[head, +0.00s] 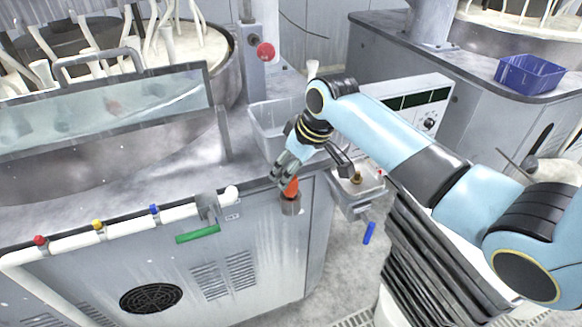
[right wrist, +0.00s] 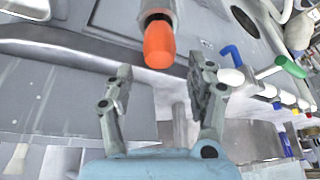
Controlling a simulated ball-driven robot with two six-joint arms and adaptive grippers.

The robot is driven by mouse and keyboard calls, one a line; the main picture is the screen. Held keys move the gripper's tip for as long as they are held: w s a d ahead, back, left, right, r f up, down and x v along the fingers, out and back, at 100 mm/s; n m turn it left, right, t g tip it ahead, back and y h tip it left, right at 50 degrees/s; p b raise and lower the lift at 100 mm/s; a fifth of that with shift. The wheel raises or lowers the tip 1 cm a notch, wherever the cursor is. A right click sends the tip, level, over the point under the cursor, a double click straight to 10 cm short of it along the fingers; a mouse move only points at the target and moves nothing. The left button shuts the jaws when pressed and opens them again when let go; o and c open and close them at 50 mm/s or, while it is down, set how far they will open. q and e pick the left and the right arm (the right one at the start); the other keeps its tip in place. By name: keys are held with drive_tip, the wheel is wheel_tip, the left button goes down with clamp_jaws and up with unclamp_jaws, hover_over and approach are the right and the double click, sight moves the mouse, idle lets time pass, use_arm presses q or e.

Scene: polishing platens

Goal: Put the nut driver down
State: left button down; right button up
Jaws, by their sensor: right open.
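The nut driver shows as an orange handle (head: 291,187) standing in a grey cup-like holder (head: 291,204) on the front of the cabinet; its shaft is hidden. In the right wrist view the orange handle (right wrist: 159,46) points toward me out of the grey holder (right wrist: 157,12). My right gripper (head: 282,174) is at the handle in the head view. In the right wrist view my right gripper (right wrist: 161,88) is open, with a finger to either side and nothing between them. The handle lies just beyond the fingertips, clear of both. My left gripper is not in view.
A pipe with a green lever (head: 198,234) and coloured knobs runs along the cabinet front left of the holder. A grey bin (head: 268,136) stands behind the gripper. A blue bin (head: 530,75) sits far right.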

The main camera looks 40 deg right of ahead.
drive_tip(key=shift+r, duration=0.35)
drive_tip(key=v, duration=1.2)
drive_tip(key=shift+r, duration=0.25)
drive_tip(key=shift+d, duration=0.1)
idle(1.6)
